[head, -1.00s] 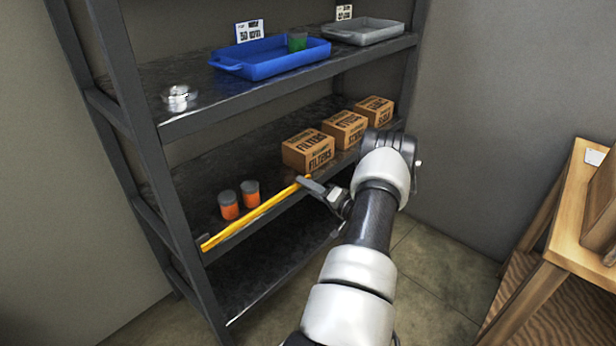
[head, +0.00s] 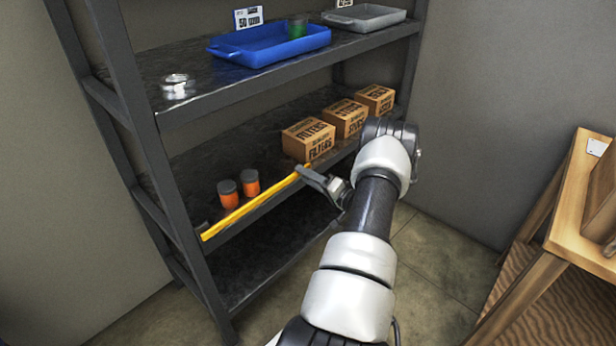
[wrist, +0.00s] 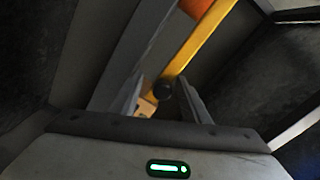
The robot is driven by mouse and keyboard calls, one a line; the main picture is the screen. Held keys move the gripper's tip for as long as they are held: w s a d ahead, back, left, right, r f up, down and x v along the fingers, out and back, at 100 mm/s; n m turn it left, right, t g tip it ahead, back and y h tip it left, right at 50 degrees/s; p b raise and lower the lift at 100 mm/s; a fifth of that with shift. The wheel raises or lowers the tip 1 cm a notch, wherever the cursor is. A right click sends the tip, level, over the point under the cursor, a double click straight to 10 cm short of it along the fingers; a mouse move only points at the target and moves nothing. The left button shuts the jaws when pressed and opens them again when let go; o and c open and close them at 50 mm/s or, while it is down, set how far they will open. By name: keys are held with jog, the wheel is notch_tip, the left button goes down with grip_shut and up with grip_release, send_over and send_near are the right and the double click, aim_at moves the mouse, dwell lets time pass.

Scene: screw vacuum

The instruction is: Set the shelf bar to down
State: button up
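The yellow shelf bar (head: 250,206) runs along the front edge of the middle shelf (head: 200,180). Its left end is by the front left post; its right end is near the boxes. My gripper (head: 303,173) is at the bar's right end. In the wrist view, the bar (wrist: 200,40) comes down from the top right and ends at a dark round knob (wrist: 163,91). My gripper's two fingers (wrist: 160,100) stand apart, with the knob showing in the gap, close to the right finger. I cannot tell whether they touch it.
Cardboard boxes (head: 308,140) and two orange jars (head: 228,195) sit on the middle shelf behind the bar. A blue tray (head: 270,50), grey tray (head: 363,18) and metal tin (head: 176,86) are on the shelf above. A wooden bench (head: 580,240) stands at right. Floor is free between.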

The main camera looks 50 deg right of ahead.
jog(key=s+p, duration=0.2)
jog(key=s, duration=1.5)
jog(key=shift+s+d+r+p, duration=0.15)
jog(key=shift+d+r+p, duration=0.1)
jog(key=shift+r+p, duration=0.1)
